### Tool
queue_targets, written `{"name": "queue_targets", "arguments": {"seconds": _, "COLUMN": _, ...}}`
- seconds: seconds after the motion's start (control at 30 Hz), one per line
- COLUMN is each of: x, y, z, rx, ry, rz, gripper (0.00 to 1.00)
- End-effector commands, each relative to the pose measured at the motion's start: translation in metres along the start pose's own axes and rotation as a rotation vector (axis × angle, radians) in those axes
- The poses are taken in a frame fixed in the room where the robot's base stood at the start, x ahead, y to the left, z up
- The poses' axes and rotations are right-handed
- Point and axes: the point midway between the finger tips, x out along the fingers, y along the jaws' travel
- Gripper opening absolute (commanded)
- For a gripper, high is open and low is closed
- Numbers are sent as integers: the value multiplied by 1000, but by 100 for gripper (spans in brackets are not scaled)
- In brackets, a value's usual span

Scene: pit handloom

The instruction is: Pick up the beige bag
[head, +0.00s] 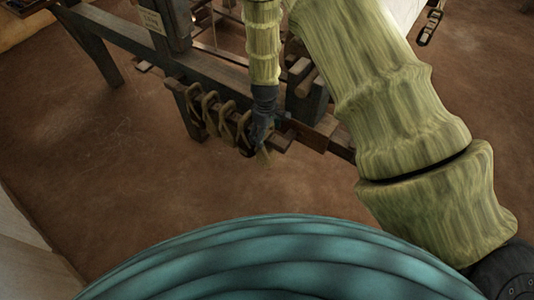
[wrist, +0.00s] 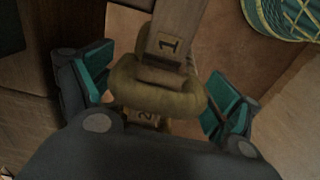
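My gripper (head: 262,132) points down at the near end of a wooden rack in the head view. In the wrist view my gripper (wrist: 158,88) is open, with one teal-padded finger on each side of a thick olive-beige loop (wrist: 160,95). The loop wraps around a wooden bar marked 1 (wrist: 168,42); a block marked 2 (wrist: 143,116) shows just below it. The pads look apart from the loop. I cannot make out a clear bag shape in either view; my gripper body hides the lower part of the wrist view.
Several olive-beige loops (head: 212,108) hang along the rack beside my gripper. The dark wooden loom frame (head: 125,42) stands behind it. Brown floor (head: 95,150) is clear at the left, and a pale wall edge (head: 25,250) is at lower left.

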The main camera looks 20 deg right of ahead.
Motion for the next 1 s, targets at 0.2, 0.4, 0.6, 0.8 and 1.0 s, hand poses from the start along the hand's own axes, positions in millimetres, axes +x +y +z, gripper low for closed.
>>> {"name": "queue_targets", "arguments": {"seconds": 0.2, "x": 0, "y": 0, "z": 0, "rx": 0, "ry": 0, "rz": -1, "gripper": 41}}
{"name": "queue_targets", "arguments": {"seconds": 0.4, "x": 0, "y": 0, "z": 0, "rx": 0, "ry": 0, "rz": 0, "gripper": 15}}
{"name": "queue_targets", "arguments": {"seconds": 0.6, "x": -2, "y": 0, "z": -1, "rx": 0, "ry": 1, "rz": 1, "gripper": 15}}
{"name": "queue_targets", "arguments": {"seconds": 0.8, "x": -5, "y": 1, "z": -1, "rx": 0, "ry": 2, "rz": 1, "gripper": 15}}
{"name": "queue_targets", "arguments": {"seconds": 1.0, "x": -16, "y": 1, "z": -1, "rx": 0, "ry": 2, "rz": 1, "gripper": 15}}
